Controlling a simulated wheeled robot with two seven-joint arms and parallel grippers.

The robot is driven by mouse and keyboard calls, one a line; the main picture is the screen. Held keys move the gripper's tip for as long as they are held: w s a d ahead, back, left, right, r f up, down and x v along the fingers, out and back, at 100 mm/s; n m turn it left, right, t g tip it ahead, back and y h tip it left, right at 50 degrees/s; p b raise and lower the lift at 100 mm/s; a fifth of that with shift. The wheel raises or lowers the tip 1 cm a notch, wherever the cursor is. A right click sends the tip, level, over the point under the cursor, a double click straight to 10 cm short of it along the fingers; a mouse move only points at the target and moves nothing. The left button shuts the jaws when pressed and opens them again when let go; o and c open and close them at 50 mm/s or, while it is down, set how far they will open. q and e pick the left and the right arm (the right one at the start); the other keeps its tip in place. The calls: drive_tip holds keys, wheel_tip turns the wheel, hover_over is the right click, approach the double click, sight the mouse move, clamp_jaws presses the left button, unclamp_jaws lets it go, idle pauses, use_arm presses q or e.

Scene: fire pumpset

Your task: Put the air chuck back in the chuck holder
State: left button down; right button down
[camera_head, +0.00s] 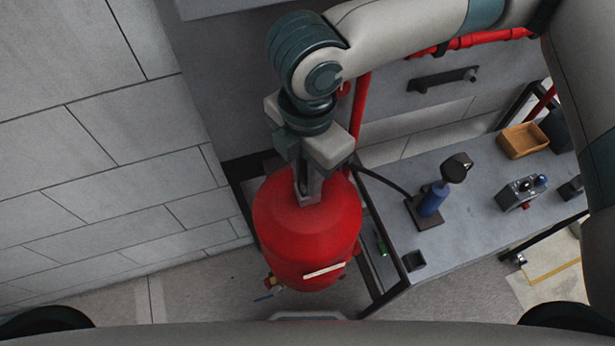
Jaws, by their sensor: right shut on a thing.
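My right gripper (307,190) points down over the top of the red tank (305,235) and is shut. Its fingers hide most of what they hold; by the black hose (385,182) running behind the gripper, it appears to be the air chuck, at the tank's top. I cannot tell whether it touches the tank. The hose comes from a blue pump with a round gauge (434,198) on the bench. A small black open block (412,260) at the bench's near left corner may be the chuck holder. My left gripper is out of view.
The grey bench (470,215) stands right of the tank. It carries an orange-brown tray (522,140) and a small grey device (520,192). A dark frame (385,285) borders the tank on the right. Red pipe (361,105) rises behind.

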drive_tip(key=shift+r, duration=0.15)
